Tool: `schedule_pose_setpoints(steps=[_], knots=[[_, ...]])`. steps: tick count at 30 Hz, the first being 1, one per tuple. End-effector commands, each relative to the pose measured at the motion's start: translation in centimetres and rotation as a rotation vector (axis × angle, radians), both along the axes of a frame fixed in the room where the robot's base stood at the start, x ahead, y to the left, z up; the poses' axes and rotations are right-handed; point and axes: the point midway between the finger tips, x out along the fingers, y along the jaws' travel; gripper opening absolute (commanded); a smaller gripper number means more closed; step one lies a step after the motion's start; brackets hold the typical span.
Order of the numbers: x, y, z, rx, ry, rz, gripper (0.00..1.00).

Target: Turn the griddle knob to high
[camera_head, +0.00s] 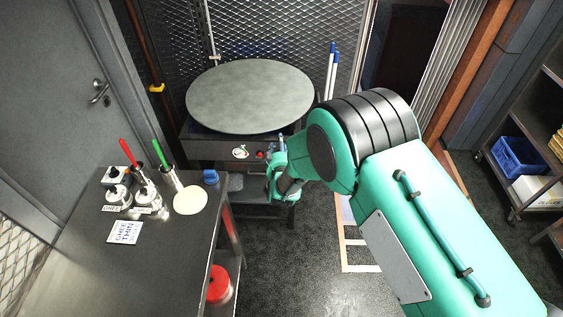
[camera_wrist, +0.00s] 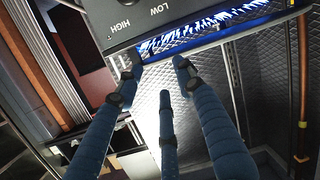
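The griddle is a large round grey plate (camera_head: 250,95) on a dark stand, with its control panel (camera_head: 205,150) along the front edge. A round white gauge (camera_head: 240,152) and a small red knob or button (camera_head: 260,154) show on the panel. In the wrist view the panel (camera_wrist: 180,18) carries the words HIGH and LOW upside down. My gripper (camera_wrist: 160,65) has blue, dark-jointed fingers, spread apart with a clear gap between them. Its fingertips are close to the panel's edge near HIGH. I cannot make out the griddle knob clearly or tell whether a finger touches it.
Blue flame (camera_wrist: 210,28) glows under the plate. A dark steel table (camera_head: 100,255) at left holds ghee containers (camera_head: 118,195), a round of dough (camera_head: 190,199) and upright red- and green-handled tools. A blue crate (camera_head: 518,155) sits on the right shelf. Mesh stands behind the griddle.

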Motion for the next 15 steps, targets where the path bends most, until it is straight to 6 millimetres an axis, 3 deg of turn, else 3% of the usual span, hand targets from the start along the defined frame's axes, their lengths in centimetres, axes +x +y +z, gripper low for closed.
schedule_pose_setpoints(steps=[1, 6, 10, 15], knots=[[-0.9, 0.3, -2.9, -0.027, -0.02, -0.002, 0.38], [-4.0, 0.3, -9.3, -0.12, -0.126, -0.021, 0.38], [-6.5, -0.1, -12.4, -0.18, -0.193, -0.032, 0.38], [-8.5, -0.5, -14.3, -0.225, -0.244, -0.041, 0.38]])
